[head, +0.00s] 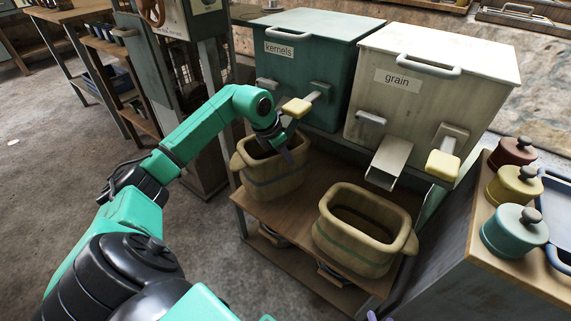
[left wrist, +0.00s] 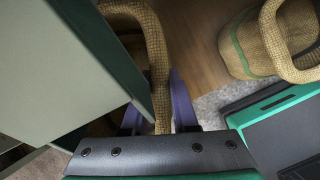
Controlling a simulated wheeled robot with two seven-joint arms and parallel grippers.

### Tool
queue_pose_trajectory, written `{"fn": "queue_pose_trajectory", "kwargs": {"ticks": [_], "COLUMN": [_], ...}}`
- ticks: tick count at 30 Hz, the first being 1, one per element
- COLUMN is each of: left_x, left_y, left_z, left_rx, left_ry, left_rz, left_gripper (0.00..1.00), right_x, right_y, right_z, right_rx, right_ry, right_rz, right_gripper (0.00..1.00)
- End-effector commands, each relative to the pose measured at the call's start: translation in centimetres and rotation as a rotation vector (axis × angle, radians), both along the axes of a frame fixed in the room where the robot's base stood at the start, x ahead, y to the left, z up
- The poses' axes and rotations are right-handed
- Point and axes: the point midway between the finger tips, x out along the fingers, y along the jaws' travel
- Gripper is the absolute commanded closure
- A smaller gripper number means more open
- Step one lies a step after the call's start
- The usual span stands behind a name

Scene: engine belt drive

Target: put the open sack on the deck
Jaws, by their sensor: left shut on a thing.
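The left sack (head: 270,182) is under the green kernels bin; the right sack (head: 362,232) is in front of the white grain bin. My left gripper (head: 287,150) is at the left sack's rim. In the left wrist view its purple fingers (left wrist: 158,115) are shut on that rim (left wrist: 158,60). The bin side hides part of this sack there. Whether its base touches the deck is unclear. A purple tip at the bottom edge of the head view may be my right gripper (head: 375,316).
The kernels bin (head: 310,70) and grain bin (head: 425,90) have yellow-ended levers, close above the sacks. A grain chute (head: 388,163) juts out above the right sack. Lidded pots (head: 515,231) stand on a side cabinet at right. Open floor lies at left.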

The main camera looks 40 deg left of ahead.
Motion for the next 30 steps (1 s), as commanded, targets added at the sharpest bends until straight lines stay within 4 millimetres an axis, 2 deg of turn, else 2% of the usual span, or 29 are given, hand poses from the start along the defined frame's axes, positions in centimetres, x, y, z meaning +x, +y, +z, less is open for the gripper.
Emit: {"fn": "queue_pose_trajectory", "kwargs": {"ticks": [1,4,13,14,15,16,25,30], "left_x": [-0.2,-0.2,-0.2,-0.2,-0.2,-0.2,-0.2,-0.8], "left_y": [0.0,0.0,0.1,0.1,0.1,0.1,0.1,0.4], "left_z": [-2.0,-3.7,-3.8,-3.7,-3.7,-3.7,-3.5,-1.7], "left_rx": [-0.001,-0.001,0.002,0.001,0.001,0.001,0.0,0.003], "left_ry": [0.005,0.004,0.002,0.002,0.002,0.002,0.001,0.0], "left_rz": [0.0,0.0,0.0,0.0,0.0,0.0,0.0,0.0], "left_gripper": [1.0,1.0,1.0,0.62,0.46,0.43,0.43,0.43], "right_x": [0.1,0.0,0.1,0.1,0.1,0.1,0.1,0.0], "right_y": [0.0,0.1,0.1,0.1,0.1,0.1,0.1,0.1], "right_z": [-0.9,-2.1,-1.8,-1.7,-1.7,-1.7,-1.6,-1.1], "right_rx": [0.004,0.012,0.018,0.018,0.018,0.018,0.018,0.011], "right_ry": [-0.008,-0.016,-0.025,-0.025,-0.025,-0.025,-0.023,-0.011], "right_rz": [-0.002,-0.008,-0.012,-0.012,-0.012,-0.012,-0.012,-0.007], "right_gripper": [0.5,0.5,0.5,0.5,0.5,0.5,0.5,0.5]}}
